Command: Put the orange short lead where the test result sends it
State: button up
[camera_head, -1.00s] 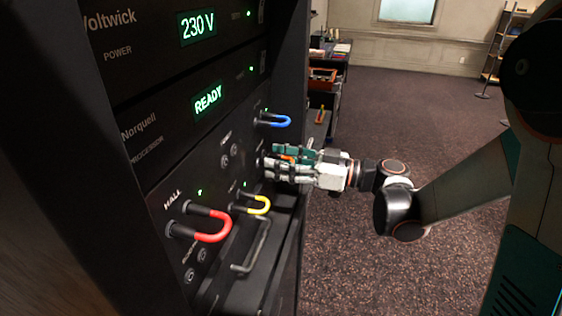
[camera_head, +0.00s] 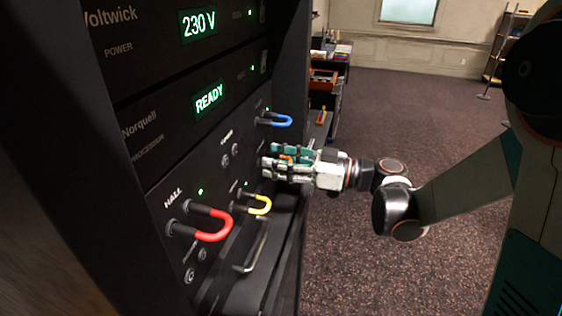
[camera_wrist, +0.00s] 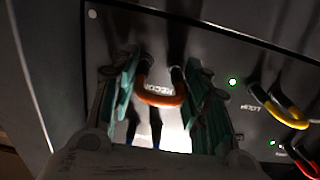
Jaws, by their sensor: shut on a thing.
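The orange short lead (camera_wrist: 163,99) is a U-shaped loop with dark plug ends, in front of the rack panel. My gripper (camera_wrist: 165,85) is shut on it, with a green finger on each side. The Norquell processor's display (camera_head: 209,98) reads READY in green. The Voltwick power display (camera_head: 198,25) reads 230 V.
A red lead (camera_head: 212,228), a yellow lead (camera_head: 262,205) and a blue lead (camera_head: 280,121) are plugged around my gripper. Empty socket pairs (camera_head: 230,154) show nearby. A handle (camera_head: 252,250) juts out below. Open carpet (camera_head: 400,270) lies to the right.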

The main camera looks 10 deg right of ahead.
jog(key=shift+a, duration=0.25)
jog(key=o, duration=1.5)
jog(key=shift+d, duration=0.15)
jog(key=v, duration=1.1)
jog(key=shift+s+d, duration=0.1)
jog(key=shift+d, duration=0.3)
